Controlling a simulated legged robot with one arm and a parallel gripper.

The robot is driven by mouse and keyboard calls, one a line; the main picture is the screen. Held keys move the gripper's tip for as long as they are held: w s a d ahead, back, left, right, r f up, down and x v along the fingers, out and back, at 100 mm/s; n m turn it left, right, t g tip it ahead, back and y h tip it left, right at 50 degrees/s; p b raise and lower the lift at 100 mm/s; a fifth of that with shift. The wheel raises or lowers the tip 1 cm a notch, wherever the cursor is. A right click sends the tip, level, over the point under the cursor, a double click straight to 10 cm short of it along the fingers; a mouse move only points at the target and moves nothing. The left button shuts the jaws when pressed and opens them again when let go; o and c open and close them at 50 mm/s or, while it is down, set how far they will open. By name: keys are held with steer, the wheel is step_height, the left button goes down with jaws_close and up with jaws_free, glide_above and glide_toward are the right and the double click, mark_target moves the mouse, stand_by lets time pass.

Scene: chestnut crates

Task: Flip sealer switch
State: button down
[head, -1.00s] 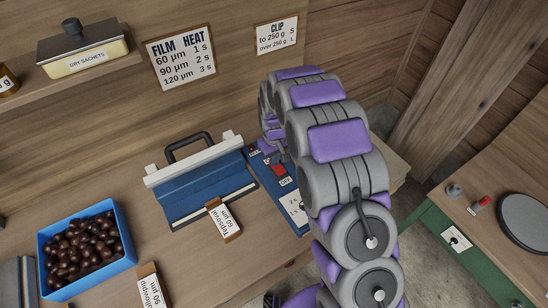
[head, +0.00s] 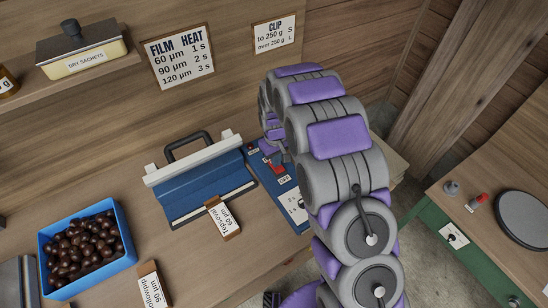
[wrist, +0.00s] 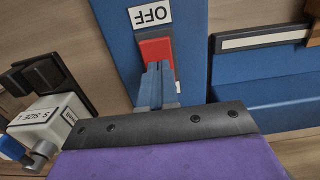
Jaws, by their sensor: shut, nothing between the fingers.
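The blue sealer (head: 205,190) with its white top bar stands on the bench. Its blue control panel (head: 262,172) lies along its right side. The red switch (head: 277,167) is on that panel, with the OFF label (head: 284,180) at its near end. In the wrist view the red switch (wrist: 156,50) sits between the OFF label (wrist: 150,15) and my fingertips. My gripper (wrist: 157,68) is shut and empty, its tips at the switch end away from OFF; contact is unclear. The fingers mostly cover a white label there. I cannot tell which way the switch is tipped.
A white clip device (wrist: 42,122) stands near my gripper in the wrist view. A blue crate of chestnuts (head: 128,238) is at left. A green stand (head: 455,262) is at right.

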step_height(320, 180, up, 14)
steer(key=p, duration=0.2)
steer(key=shift+w+a, duration=0.25)
steer(key=shift+w, duration=0.1)
steer(key=shift+f, duration=0.1)
stand_by(0.3)
